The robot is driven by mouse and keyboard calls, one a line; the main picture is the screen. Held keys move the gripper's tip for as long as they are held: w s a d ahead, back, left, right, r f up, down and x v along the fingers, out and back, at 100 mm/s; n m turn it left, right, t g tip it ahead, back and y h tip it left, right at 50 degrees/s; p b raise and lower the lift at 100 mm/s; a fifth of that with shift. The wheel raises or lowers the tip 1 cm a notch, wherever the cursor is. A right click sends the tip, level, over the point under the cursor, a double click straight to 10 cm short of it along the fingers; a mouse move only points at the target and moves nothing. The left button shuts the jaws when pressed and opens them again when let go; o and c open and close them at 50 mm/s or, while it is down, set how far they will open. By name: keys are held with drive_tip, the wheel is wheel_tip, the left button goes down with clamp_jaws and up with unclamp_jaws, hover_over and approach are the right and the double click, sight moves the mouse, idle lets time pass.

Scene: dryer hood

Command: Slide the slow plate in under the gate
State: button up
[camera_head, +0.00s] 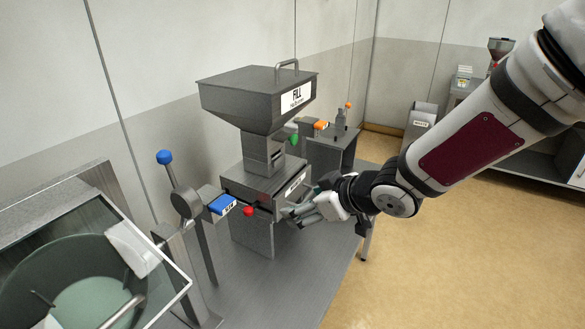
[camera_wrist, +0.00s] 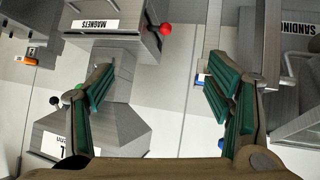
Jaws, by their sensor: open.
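My gripper (camera_head: 296,212) is open and empty in front of the box under the hopper; in the wrist view its green-padded fingers (camera_wrist: 163,100) stand wide apart. The hopper (camera_head: 258,100) bears a FILL sign and narrows to a neck above the box (camera_head: 262,190). A green knob (camera_head: 294,139) sits beside the neck. A blue-topped piece (camera_head: 222,204) with lettering too small to read sits left of the box, and orange pieces (camera_head: 320,126) sit behind at right. I cannot tell which piece is the slow plate, and the gate is not clearly visible.
A red knob (camera_head: 248,211) sticks out of the box, which reads MAGNETS in the wrist view (camera_wrist: 115,22). A lever with a blue ball (camera_head: 164,157) and a glass-lidded drum (camera_head: 90,270) stand at left. The grey bench (camera_head: 300,275) is clear in front.

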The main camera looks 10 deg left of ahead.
sight(227, 203)
drive_tip(key=s+a+r+n+g+y, duration=0.25)
drive_tip(key=a+y, duration=0.25)
drive_tip(key=a, duration=0.3)
drive_tip(key=shift+m+t, duration=0.25)
drive_tip(key=shift+m, duration=0.2)
drive_tip(key=x, duration=0.8)
drive_tip(key=f+p+x, duration=0.1)
drive_tip(key=x, duration=0.4)
drive_tip(key=shift+s, duration=0.15)
drive_tip(key=c, duration=1.6)
drive_tip(key=shift+s+d+p, duration=0.25)
drive_tip(key=shift+d+p, duration=0.05)
drive_tip(key=shift+d, duration=0.5)
drive_tip(key=shift+c, duration=0.2)
drive_tip(key=shift+s+d, duration=0.2)
drive_tip(key=shift+d, duration=0.25)
drive_tip(key=shift+s+d, duration=0.2)
drive_tip(key=shift+d, duration=0.3)
drive_tip(key=shift+s+d+p, duration=0.1)
drive_tip(key=shift+d+p, duration=0.25)
